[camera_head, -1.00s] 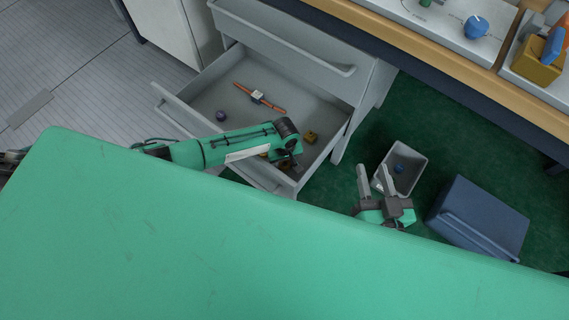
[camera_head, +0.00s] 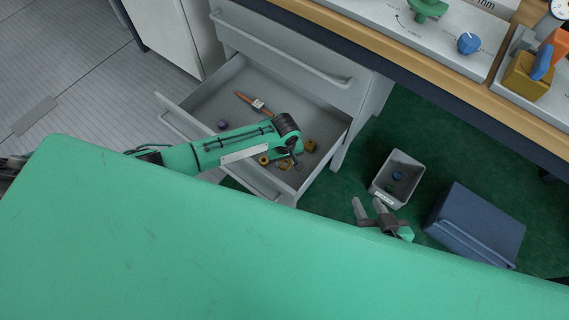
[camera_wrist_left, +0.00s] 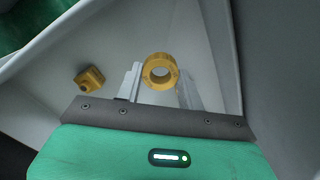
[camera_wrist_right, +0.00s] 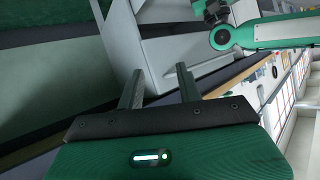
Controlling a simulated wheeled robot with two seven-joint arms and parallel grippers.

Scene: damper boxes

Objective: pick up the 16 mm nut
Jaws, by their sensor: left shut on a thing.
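A yellow ring-shaped nut (camera_wrist_left: 160,71) sits between the two fingers of my left gripper (camera_wrist_left: 160,88), which is shut on it. Its size marking cannot be read. In the left wrist view a second yellow piece (camera_wrist_left: 89,78) with a hole lies to the left, apart from the fingers. In the head view my left arm reaches over the open drawer (camera_head: 200,96), and its fingers are hard to make out. Yellow pieces show in the drawer, one (camera_head: 310,145) right of the arm and one (camera_head: 264,160) below it. My right gripper (camera_head: 369,204) is open and empty beside the grey bin.
The drawer also holds a purple piece (camera_head: 222,125) and an orange tool with a white block (camera_head: 257,104). The grey bin (camera_head: 377,187) contains a blue and a green piece. A blue box (camera_head: 478,225) stands to its right. A workbench edge (camera_head: 440,72) runs above.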

